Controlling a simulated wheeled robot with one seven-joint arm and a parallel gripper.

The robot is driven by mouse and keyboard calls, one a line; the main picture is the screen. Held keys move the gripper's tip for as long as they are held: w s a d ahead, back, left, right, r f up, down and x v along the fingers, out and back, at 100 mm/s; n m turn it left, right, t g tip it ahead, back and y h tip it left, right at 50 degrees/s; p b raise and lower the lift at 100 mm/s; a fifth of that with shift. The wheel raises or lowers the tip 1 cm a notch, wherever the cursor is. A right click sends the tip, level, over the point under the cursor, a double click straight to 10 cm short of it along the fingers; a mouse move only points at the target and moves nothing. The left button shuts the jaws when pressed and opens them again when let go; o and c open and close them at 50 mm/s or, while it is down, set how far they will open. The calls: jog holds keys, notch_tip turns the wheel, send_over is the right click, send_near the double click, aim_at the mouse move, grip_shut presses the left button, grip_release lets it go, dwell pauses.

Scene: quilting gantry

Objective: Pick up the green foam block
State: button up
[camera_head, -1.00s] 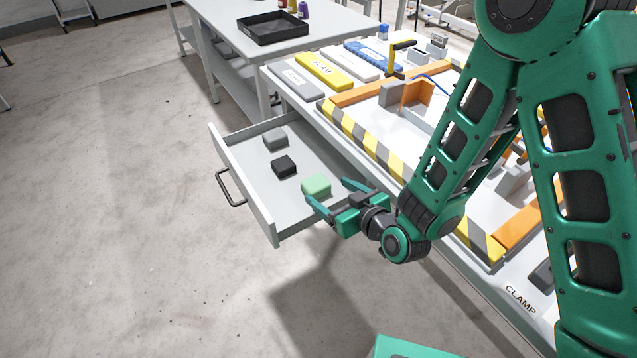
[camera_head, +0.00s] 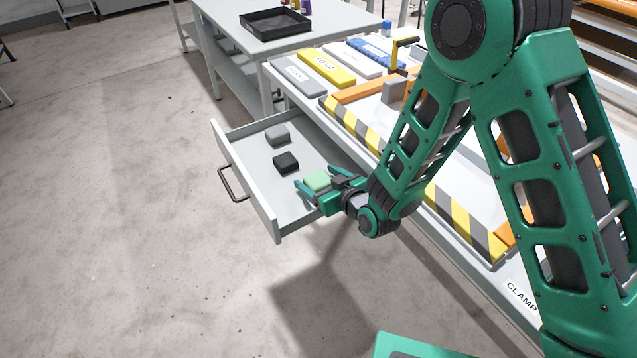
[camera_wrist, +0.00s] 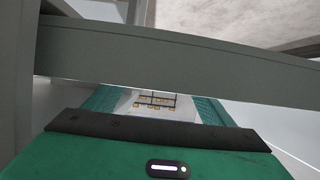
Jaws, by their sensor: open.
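The green foam block (camera_head: 317,180) is a pale green, roughly cubic piece in the open drawer (camera_head: 258,187), at its right side nearest the bench. My gripper (camera_head: 316,177) is open, with one finger on each side of the block in the head view. I cannot tell whether the fingers touch it. Part of the block's lower side is hidden by the near finger. In the wrist view, my two green fingers (camera_wrist: 163,103) show apart, and I cannot make out the block there.
A black block (camera_head: 286,162) and a grey block (camera_head: 277,135) lie further left in the drawer. The drawer's walls rise around them. The bench with a striped yellow-and-grey edge (camera_head: 352,130) stands close behind my gripper. A table with a black tray (camera_head: 276,24) stands at the back.

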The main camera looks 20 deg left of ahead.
aim_at(319, 178)
jog(key=c, duration=1.1)
jog(key=shift+r, duration=0.1)
jog(key=shift+c, duration=0.2)
jog(key=shift+r, duration=0.8)
notch_tip(319, 178, up, 3)
jog(key=shift+f, duration=0.15)
jog(key=s+a+r, duration=0.5)
jog(key=s+r, duration=0.1)
jog(key=s, duration=0.4)
jog(key=shift+s+a+r, duration=0.15)
jog(key=shift+a+r, duration=0.1)
jog(key=shift+r, duration=0.05)
